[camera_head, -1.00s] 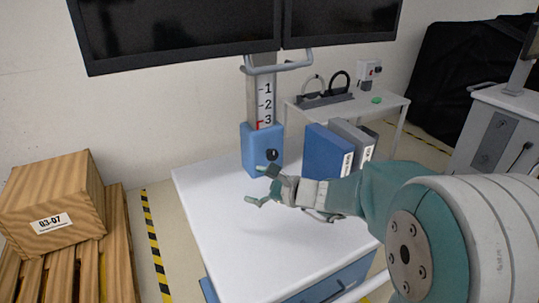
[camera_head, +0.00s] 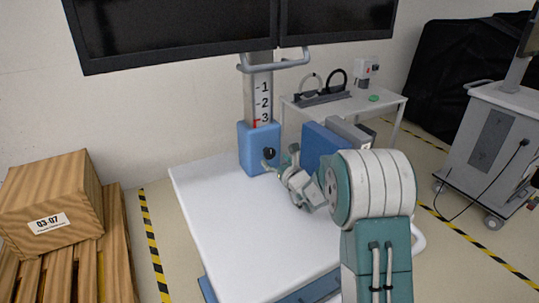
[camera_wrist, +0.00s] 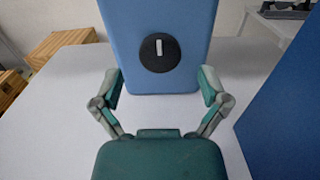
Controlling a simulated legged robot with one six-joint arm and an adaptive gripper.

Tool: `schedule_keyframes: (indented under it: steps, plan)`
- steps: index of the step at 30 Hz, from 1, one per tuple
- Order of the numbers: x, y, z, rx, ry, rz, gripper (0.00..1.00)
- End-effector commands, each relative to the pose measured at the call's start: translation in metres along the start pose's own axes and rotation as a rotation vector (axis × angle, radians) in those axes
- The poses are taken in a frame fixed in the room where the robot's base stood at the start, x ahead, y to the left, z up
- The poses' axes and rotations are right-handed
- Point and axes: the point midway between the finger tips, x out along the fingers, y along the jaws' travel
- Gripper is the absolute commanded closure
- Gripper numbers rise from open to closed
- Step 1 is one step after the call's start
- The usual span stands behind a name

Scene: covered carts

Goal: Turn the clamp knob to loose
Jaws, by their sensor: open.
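The clamp knob is a round black knob (camera_wrist: 160,53) with a white mark on its face. In the wrist view it sits on the front of the blue clamp block (camera_wrist: 195,25), and the mark stands close to upright. In the head view the knob (camera_head: 269,153) shows on the blue block (camera_head: 248,148) at the foot of the scaled post. My gripper (camera_head: 281,159) is open and empty in front of the block. In the wrist view my gripper's fingers (camera_wrist: 160,85) are spread to either side below the knob, apart from it.
Blue and grey binders (camera_head: 322,144) stand just right of my gripper; the blue one fills the right of the wrist view. The white cart top (camera_head: 225,215) is clear in front. Two monitors (camera_head: 170,35) hang above. A scale (camera_head: 264,100) runs up the post.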

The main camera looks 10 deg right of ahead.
Motion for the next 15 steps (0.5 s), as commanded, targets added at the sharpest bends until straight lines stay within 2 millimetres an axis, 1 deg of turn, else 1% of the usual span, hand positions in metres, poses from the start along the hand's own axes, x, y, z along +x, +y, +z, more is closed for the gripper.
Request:
schedule_keyframes:
  steps: [1,6,9,15]
  plan:
    - [0.009,0.001,-0.001,-0.001,0.000,0.001,0.06]
    - [0.029,0.001,0.000,-0.001,0.001,0.001,0.06]
    - [0.035,0.001,0.000,0.000,0.000,0.001,0.06]
    - [0.037,0.000,0.000,0.000,0.000,0.000,0.06]
